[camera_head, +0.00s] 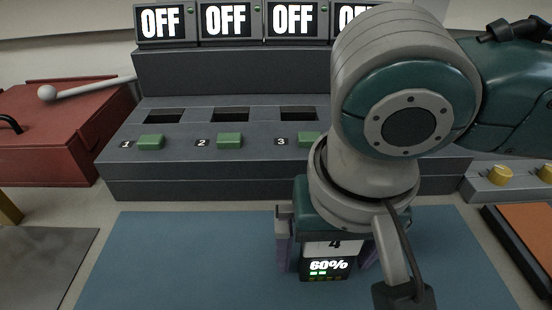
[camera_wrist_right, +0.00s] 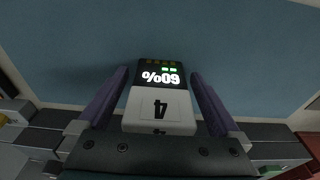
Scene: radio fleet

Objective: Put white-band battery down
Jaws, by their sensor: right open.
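The white-band battery (camera_head: 328,268) is a dark block with a white band marked 4 and a display reading 60%. It is at the blue mat (camera_head: 170,260), in front of the charger station. My right gripper (camera_head: 328,250) is open, with a purple finger on each side of the battery. In the right wrist view the battery (camera_wrist_right: 158,100) lies between the two open fingers (camera_wrist_right: 158,92), with narrow gaps beside it. My arm hides part of the battery's top in the head view. My left gripper is out of view.
The grey charging station (camera_head: 220,180) stands behind the mat, with dark slots, green buttons and screens reading OFF (camera_head: 160,22). A red box (camera_head: 50,130) is at the left. An orange-topped tray (camera_head: 525,240) is at the right. The mat's left part is clear.

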